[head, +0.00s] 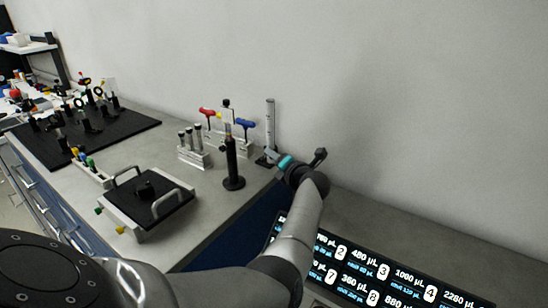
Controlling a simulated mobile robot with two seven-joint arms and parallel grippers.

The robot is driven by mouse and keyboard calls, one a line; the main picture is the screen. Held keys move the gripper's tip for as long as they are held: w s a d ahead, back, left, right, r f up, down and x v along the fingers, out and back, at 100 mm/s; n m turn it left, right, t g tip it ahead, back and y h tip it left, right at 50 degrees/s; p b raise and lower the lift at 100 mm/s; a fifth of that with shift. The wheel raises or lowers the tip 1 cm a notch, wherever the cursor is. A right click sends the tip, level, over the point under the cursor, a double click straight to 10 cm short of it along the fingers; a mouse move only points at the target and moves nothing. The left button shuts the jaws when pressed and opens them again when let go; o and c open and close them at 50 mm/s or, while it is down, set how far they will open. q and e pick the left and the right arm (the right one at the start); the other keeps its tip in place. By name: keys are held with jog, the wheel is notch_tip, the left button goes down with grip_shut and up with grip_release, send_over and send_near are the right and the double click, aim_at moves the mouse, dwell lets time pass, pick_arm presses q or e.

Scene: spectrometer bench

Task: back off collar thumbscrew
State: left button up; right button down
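A black post holder (231,160) stands upright on a round black base near the bench's right end. The collar thumbscrew is too small to make out for certain. My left arm comes in from the lower left and bends up beyond the bench's right edge. Its gripper (272,157) is to the right of the post holder, apart from it, close to the foot of a silver post (270,124). Its fingers are too small and dark to read. My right gripper is not in view.
Behind the holder, a rack bears red- and blue-handled drivers (246,123). A small block with several posts (194,158) stands left. A black plate with two handles (150,205) lies in front. A black optics breadboard (90,138) is farther left. A display panel (375,270) is lower right.

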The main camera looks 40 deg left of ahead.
pick_arm(q)
grip_shut()
dwell(0.4)
